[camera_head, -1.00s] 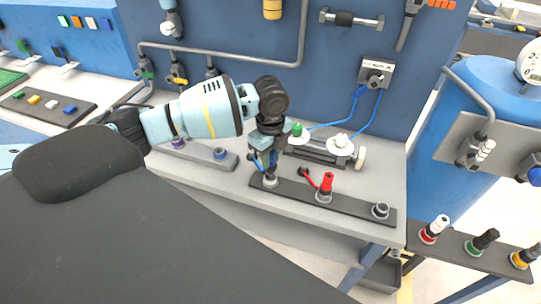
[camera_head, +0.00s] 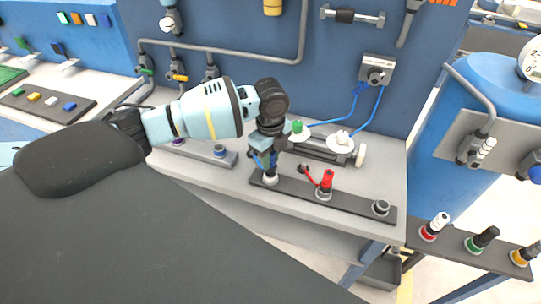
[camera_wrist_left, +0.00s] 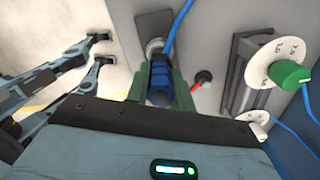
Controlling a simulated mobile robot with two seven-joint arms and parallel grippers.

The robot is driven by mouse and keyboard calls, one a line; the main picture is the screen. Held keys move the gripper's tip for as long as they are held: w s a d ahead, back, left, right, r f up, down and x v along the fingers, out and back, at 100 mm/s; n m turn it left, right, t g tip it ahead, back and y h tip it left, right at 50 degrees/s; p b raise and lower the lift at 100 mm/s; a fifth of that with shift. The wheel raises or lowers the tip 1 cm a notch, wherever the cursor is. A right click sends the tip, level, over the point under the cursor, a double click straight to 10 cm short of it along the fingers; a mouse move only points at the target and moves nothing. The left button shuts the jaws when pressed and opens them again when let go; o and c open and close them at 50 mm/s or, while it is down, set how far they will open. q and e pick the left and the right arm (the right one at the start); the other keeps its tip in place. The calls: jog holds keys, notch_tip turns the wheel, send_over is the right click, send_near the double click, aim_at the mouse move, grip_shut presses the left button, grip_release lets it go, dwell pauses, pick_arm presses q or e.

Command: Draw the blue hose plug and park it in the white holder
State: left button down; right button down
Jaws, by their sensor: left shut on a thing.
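The blue hose plug (camera_wrist_left: 159,78) sits between the fingers of my left gripper (camera_wrist_left: 158,92), which is shut on it. In the head view my left gripper (camera_head: 267,160) points down over the left end of the dark bar on the bench. A pale grey ring socket (camera_head: 270,178) is just below the fingers. The wrist view shows a grey socket (camera_wrist_left: 155,46) close to the plug's far end; I cannot tell whether they still touch. The fingers mostly hide the plug in the head view. I cannot single out the white holder.
A red plug (camera_head: 326,181) stands mid-bar, with an empty grey socket (camera_head: 380,207) at the bar's right end. Behind are a green-knob dial (camera_head: 298,130) and a white dial (camera_head: 340,142). Blue hoses (camera_head: 372,108) hang from the wall box. A right-hand rack (camera_head: 455,246) holds several plugs.

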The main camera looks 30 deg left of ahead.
pick_arm(q)
jog(key=shift+f, duration=0.95)
dwell(0.4)
jog(key=c, duration=1.1)
grip_release()
notch_tip(320, 180, up, 8)
jog(key=shift+f, duration=0.1)
